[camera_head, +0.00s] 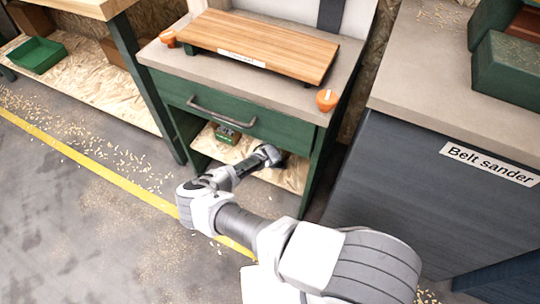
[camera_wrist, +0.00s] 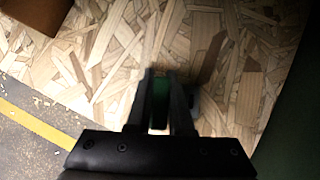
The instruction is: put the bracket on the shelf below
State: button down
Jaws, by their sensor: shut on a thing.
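The lower shelf (camera_head: 290,174) is a chipboard board under the green drawer of the workbench, and it fills much of the wrist view (camera_wrist: 110,55). My gripper (camera_wrist: 165,80) is inside this lower bay, over the board, with its jaws shut on a narrow dark green piece, seemingly the bracket (camera_wrist: 160,101). Most of the bracket is hidden between the fingers. I cannot tell whether it touches the board. In the head view my gripper (camera_head: 272,160) is a dark shape under the drawer, and the bracket cannot be made out there.
The drawer (camera_head: 235,118) with its handle hangs above my arm. A small green object (camera_head: 228,134) with a label sits left of my gripper. A green side panel (camera_wrist: 296,120) stands at the right. A wooden board (camera_head: 260,45) and orange items (camera_head: 326,99) are on the benchtop.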

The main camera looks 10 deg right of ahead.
jog(key=shift+f, duration=0.1)
jog(key=c, duration=0.8)
grip_release()
